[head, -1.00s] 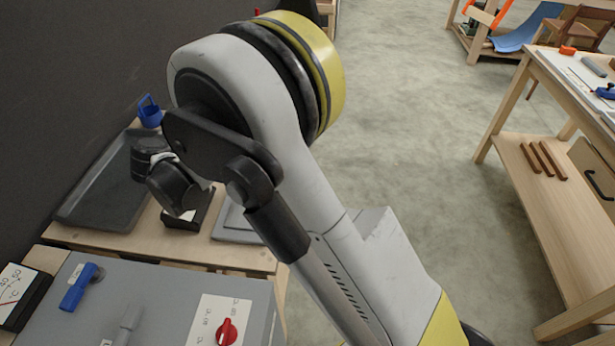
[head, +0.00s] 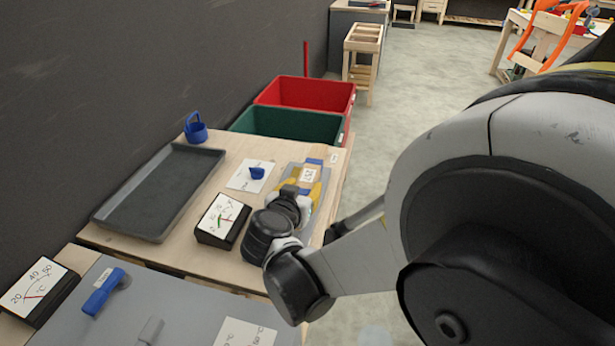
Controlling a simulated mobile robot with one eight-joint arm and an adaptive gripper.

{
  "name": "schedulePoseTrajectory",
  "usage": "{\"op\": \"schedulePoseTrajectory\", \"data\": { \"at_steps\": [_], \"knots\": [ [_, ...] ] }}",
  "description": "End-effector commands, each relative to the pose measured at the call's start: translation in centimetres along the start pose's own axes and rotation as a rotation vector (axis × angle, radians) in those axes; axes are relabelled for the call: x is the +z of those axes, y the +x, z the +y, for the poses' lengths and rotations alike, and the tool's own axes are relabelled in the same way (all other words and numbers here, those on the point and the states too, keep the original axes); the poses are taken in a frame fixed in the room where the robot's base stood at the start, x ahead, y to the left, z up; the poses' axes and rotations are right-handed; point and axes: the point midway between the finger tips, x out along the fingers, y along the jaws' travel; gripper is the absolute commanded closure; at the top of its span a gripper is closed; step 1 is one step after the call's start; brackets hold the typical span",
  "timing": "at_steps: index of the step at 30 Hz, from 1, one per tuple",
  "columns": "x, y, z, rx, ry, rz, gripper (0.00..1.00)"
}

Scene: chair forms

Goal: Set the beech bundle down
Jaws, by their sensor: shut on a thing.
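My gripper (head: 296,188) is at the end of my arm, over the right part of the wooden table, pointing away from the camera. It is shut on the beech bundle (head: 310,174), of which only a small part shows, with a white label and blue at its far end. The bundle is low over a grey plate (head: 322,193) on the table. I cannot tell whether it touches the plate. My wrist and fingers hide most of the bundle.
Clear floor lies to the right.

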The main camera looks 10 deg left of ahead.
Motion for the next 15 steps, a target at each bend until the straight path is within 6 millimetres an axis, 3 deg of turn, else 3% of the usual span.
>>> {"op": "schedulePoseTrajectory", "data": {
  "at_steps": [1, 6, 11, 15],
  "knots": [
    [1.1, 0.1, -1.2, -0.002, -0.003, 0.000, 1.00],
    [2.6, 0.1, -3.6, 0.000, -0.002, 0.001, 1.00],
    [3.2, 0.2, -4.1, 0.002, -0.001, 0.001, 1.00],
    [5.2, 1.0, -4.0, 0.003, 0.000, 0.001, 1.00]
  ]
}}
